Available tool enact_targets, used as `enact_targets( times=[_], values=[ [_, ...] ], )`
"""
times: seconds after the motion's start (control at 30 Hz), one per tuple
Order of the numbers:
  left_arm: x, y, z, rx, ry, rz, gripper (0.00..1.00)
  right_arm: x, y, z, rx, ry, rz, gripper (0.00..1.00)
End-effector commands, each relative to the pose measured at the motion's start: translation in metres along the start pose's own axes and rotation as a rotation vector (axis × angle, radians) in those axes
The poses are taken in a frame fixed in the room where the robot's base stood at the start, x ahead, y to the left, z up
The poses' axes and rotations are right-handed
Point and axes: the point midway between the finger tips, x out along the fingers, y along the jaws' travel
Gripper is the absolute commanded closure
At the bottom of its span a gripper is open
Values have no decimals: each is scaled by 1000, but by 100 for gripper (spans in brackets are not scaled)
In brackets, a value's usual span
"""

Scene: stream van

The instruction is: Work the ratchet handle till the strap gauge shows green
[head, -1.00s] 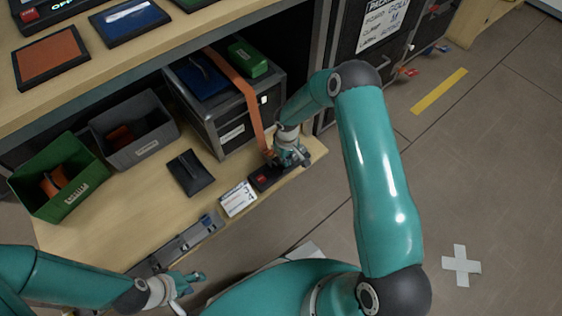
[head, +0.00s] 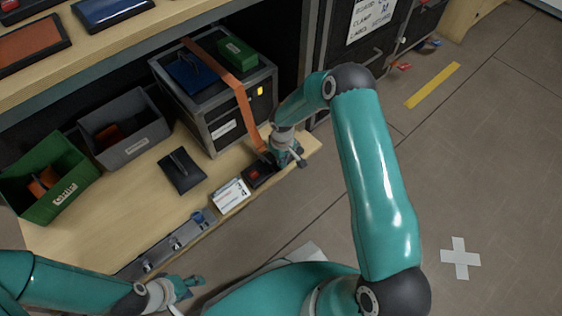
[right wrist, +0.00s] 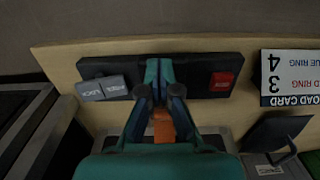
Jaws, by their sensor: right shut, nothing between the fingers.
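An orange strap (head: 238,92) runs over a dark metal-edged case (head: 214,116) down to the ratchet base (head: 258,174) at the shelf's front edge. A small gauge window (head: 260,91) on the case shows yellow. In the right wrist view the black ratchet base (right wrist: 215,68) carries a grey labelled pad (right wrist: 102,88) and a red pad (right wrist: 221,81). My right gripper (head: 289,158) is at the ratchet, shut and empty, its fingertips (right wrist: 158,72) over the base's middle. The handle's position is unclear behind them. My left gripper (head: 190,286) hangs before the shelf, away from the ratchet.
A white load card (head: 230,195) stands left of the ratchet. A black clip-like item (head: 181,171), a grey bin (head: 124,150) and a green bin (head: 72,205) occupy the shelf. A grey rail (head: 168,249) lines the front edge. Floor to the right is open.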

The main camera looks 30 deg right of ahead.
Motion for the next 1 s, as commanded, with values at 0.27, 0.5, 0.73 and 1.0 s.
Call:
enact_targets(
  times=[0.27, 0.5, 0.73, 1.0],
  values=[
    [-7, 3, 0, 0, 0, 0, 60, -9, -4, 2, -3, -7, -5, 100],
    [-29, 10, 0, 0, 0, 0, 60, -55, -2, 7, -3, -2, 0, 100],
    [-42, 15, 0, 0, 0, 0, 60, -93, -1, 38, -3, 0, 1, 100],
    [-49, 18, 0, 0, 0, 0, 60, -116, -1, 58, -2, 1, 1, 100]
  ],
)
